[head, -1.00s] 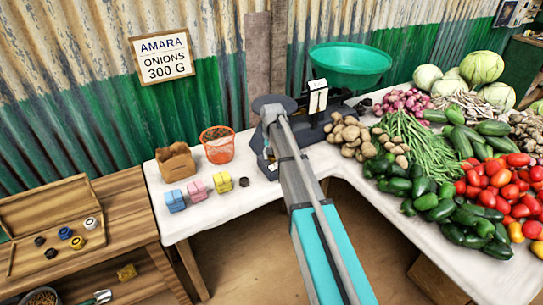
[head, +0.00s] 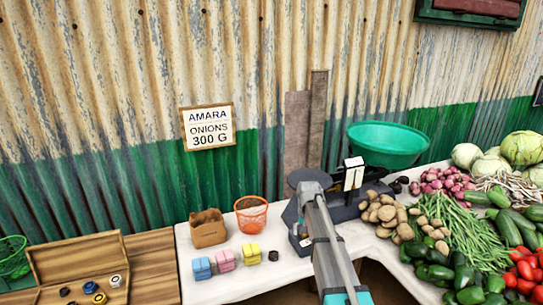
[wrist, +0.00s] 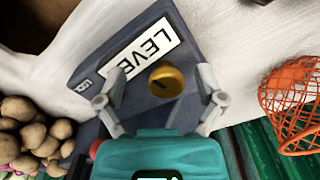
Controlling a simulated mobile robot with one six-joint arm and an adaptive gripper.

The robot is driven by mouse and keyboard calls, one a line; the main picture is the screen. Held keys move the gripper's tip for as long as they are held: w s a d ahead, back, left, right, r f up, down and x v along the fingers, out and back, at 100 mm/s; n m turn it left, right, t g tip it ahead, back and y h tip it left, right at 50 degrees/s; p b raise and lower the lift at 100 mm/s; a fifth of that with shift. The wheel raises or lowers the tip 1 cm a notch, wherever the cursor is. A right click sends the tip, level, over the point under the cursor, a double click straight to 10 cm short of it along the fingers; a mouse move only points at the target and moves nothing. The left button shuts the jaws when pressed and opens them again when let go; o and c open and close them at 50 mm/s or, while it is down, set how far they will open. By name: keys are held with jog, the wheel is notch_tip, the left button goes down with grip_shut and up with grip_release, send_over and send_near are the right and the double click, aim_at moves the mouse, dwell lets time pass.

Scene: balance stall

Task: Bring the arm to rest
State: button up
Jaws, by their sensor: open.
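My gripper (wrist: 158,98) is open in the wrist view, its two fingers apart above the balance's dark base, with nothing between the tips. A brass knob (wrist: 166,80) on the base, beside a white "LEVEL" label (wrist: 146,50), shows between and just beyond the fingers. In the head view my arm reaches from the bottom edge up to the balance (head: 345,203) and covers part of it; the fingers are hidden there. The balance carries a green pan (head: 388,143).
An orange basket (head: 251,214) and a brown paper bag (head: 208,229) stand left of the balance. Small blue, pink and yellow packs (head: 226,259) sit in front. Potatoes (head: 383,211) and other vegetables fill the table's right. A wooden box (head: 80,265) lies on the left bench.

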jog(key=s+r+n+p, duration=0.1)
jog(key=s+r+p, duration=0.3)
jog(key=s, duration=0.9)
jog(key=s+r+n+p, duration=0.1)
jog(key=s+r+p, duration=0.4)
jog(key=s, duration=0.9)
jog(key=shift+a+r+n, duration=0.15)
jog(key=shift+r+n, duration=0.2)
jog(key=shift+n, duration=0.05)
dwell(0.6)
dwell(0.7)
jog(key=c, duration=0.4)
jog(key=shift+c, duration=0.2)
